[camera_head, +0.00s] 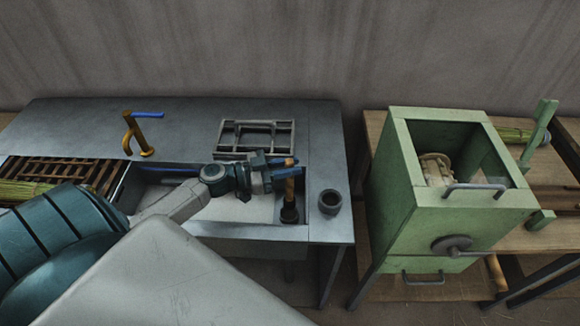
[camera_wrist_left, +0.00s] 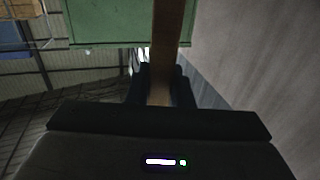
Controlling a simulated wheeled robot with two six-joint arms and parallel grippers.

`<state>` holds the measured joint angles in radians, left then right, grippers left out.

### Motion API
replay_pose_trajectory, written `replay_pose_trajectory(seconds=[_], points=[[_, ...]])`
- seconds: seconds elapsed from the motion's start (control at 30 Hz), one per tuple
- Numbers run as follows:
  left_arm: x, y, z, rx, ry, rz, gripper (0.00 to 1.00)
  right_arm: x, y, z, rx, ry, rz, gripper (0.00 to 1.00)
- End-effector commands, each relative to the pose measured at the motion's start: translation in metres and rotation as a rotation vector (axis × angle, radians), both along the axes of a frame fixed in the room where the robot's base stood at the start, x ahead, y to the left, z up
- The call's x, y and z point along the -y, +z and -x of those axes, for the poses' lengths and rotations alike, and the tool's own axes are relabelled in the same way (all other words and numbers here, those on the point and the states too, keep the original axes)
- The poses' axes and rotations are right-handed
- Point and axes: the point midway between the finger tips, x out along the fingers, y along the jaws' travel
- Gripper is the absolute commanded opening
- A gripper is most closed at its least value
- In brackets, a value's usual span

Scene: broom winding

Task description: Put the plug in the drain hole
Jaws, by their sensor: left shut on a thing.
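The plug (camera_head: 289,213) looks like a dark, rounded stopper at the foot of an upright wooden handle (camera_head: 290,188). My left gripper (camera_head: 285,169) is shut on this handle near its top, over the right end of the sink (camera_head: 215,213). In the left wrist view the brown handle (camera_wrist_left: 166,40) runs between the two dark fingers. The stopper is low at the sink's front right corner. The drain hole is not visible, and I cannot tell whether the stopper touches the sink floor. My right gripper is not in view.
A dark cup (camera_head: 330,202) stands on the counter right of the sink. A grey frame rack (camera_head: 257,137) lies behind it. A brass tap (camera_head: 135,135) with a blue lever stands at the back left. A green box (camera_head: 408,190) stands farther right, across a gap.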

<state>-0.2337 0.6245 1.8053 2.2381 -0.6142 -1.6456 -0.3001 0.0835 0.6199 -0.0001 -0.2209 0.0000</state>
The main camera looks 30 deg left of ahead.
Motion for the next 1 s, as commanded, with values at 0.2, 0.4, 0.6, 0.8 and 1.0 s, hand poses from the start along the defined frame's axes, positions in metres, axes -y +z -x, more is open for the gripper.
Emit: replay_pose_trajectory(seconds=[0.2,0.4,0.6,0.8,1.0], points=[[0.000,-0.019,0.000,-0.001,0.000,0.002,0.00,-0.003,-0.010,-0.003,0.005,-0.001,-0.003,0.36],[0.000,-0.040,0.000,0.000,0.001,0.003,0.00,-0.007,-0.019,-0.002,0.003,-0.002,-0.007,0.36],[0.000,-0.052,0.000,0.000,0.000,0.001,0.00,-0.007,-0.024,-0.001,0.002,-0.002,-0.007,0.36],[0.000,-0.052,0.000,0.001,-0.001,0.001,0.00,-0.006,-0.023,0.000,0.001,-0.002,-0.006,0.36],[0.000,-0.052,0.000,0.001,-0.001,0.001,0.00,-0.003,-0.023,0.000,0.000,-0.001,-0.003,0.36]])
